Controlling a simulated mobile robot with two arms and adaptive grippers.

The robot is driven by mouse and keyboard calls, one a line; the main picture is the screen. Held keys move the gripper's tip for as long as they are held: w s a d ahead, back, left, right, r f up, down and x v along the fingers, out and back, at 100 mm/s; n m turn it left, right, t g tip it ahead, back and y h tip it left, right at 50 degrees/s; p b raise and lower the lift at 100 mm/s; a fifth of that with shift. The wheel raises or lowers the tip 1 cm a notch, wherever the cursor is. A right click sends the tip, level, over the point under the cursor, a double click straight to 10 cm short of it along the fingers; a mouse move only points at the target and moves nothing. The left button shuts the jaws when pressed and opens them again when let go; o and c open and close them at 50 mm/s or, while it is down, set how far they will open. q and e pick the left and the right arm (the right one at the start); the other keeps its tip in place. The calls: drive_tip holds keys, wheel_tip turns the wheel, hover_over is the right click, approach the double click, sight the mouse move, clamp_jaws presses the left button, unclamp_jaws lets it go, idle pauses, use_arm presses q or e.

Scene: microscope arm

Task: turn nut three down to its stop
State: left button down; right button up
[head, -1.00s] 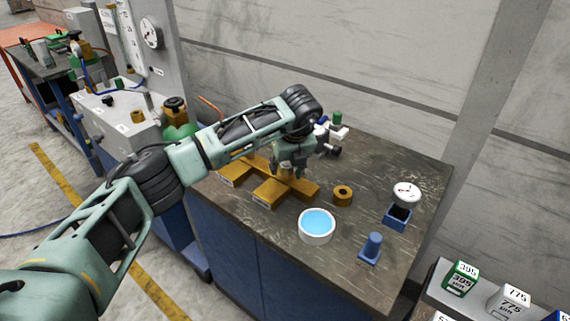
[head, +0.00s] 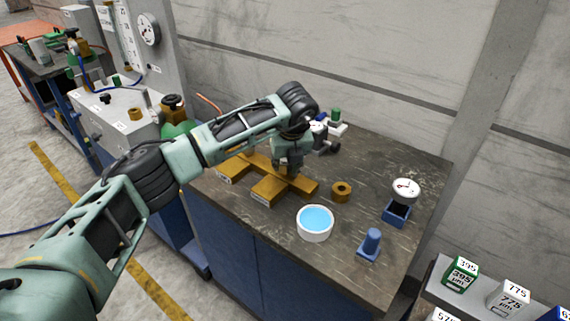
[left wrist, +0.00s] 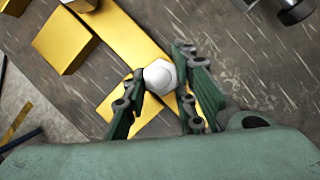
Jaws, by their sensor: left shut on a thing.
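My left gripper (head: 287,172) points down over the right part of the yellow branched block (head: 305,189) on the dark bench. In the left wrist view its green fingers (left wrist: 160,95) are closed on both sides of a pale hex nut (left wrist: 160,77), which sits over a yellow bar (left wrist: 130,40). A second pale nut (left wrist: 82,5) is partly cut off at the top edge of that view. No number can be read on the held nut, and its height above its stop cannot be told. My right gripper is out of view.
A white bowl of blue liquid (head: 315,223), a brass ring (head: 341,191), a blue peg (head: 371,243) and a dial gauge (head: 405,190) over a blue box stand right of the block. A microscope-like device (head: 330,127) stands behind.

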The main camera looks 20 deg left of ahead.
use_arm(q)
drive_tip(key=shift+a+f+m+h+b, duration=0.35)
drive_tip(key=shift+f+m+h+b, duration=0.05)
drive_tip(key=shift+m+b, duration=0.7)
drive_tip(key=shift+s+m+b, duration=0.1)
drive_tip(key=shift+m+b, duration=0.25)
drive_tip(key=shift+m, duration=0.15)
drive_tip(key=shift+r+m+t+h, duration=0.3)
drive_tip(key=shift+m+h, duration=0.1)
drive_tip(key=shift+m, duration=0.3)
drive_tip(key=c, duration=1.8)
unclamp_jaws()
drive_tip(key=shift+o, duration=1.2)
drive_tip(key=shift+a, duration=0.15)
